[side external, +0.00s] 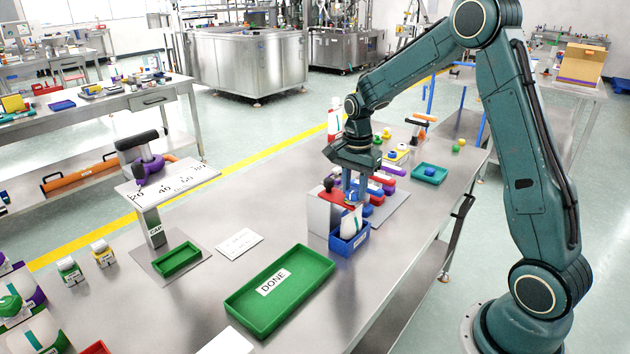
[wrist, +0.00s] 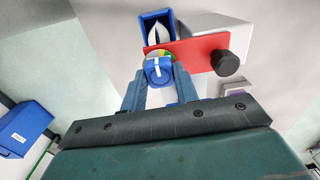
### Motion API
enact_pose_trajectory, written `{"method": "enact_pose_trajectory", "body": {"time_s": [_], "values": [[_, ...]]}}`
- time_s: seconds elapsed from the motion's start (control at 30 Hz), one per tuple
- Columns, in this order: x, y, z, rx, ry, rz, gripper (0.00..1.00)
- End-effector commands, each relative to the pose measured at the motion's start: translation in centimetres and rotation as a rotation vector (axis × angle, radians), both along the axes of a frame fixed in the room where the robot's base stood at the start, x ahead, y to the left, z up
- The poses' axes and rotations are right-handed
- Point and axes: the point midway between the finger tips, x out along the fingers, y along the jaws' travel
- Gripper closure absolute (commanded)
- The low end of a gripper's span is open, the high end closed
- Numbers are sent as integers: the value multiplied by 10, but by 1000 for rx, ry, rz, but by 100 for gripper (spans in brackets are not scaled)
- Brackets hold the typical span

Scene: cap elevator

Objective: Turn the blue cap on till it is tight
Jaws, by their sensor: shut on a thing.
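The blue cap (wrist: 158,70) with a white stripe on top sits between the two blue fingers of my gripper (wrist: 160,78) in the wrist view. The fingers are shut on its sides. Part of a coloured dial or ring in green and yellow (wrist: 168,54) shows just behind the cap. A red plate (wrist: 200,50) with a black knob (wrist: 227,63) lies beside it. In the side view my gripper (side external: 356,200) points straight down by a grey block (side external: 322,215). There the cap is mostly hidden by the fingers, and its seating cannot be made out.
A blue bin (side external: 349,246) with a white item stands close in front of my gripper. A green DONE tray (side external: 240,306) lies nearer the camera. A teal tray (side external: 421,178) holds a blue piece at right. A post with a scale plate (side external: 190,178) stands left.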

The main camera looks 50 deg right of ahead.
Motion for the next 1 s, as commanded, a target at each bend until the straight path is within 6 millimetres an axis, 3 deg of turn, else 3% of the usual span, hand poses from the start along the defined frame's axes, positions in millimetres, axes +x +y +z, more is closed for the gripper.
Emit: {"method": "enact_pose_trajectory", "body": {"time_s": [0.6, 1.0], "values": [[0, 0, 0, 0, 1, -569, 93], [-1, 0, 0, 0, 2, -741, 93]]}}
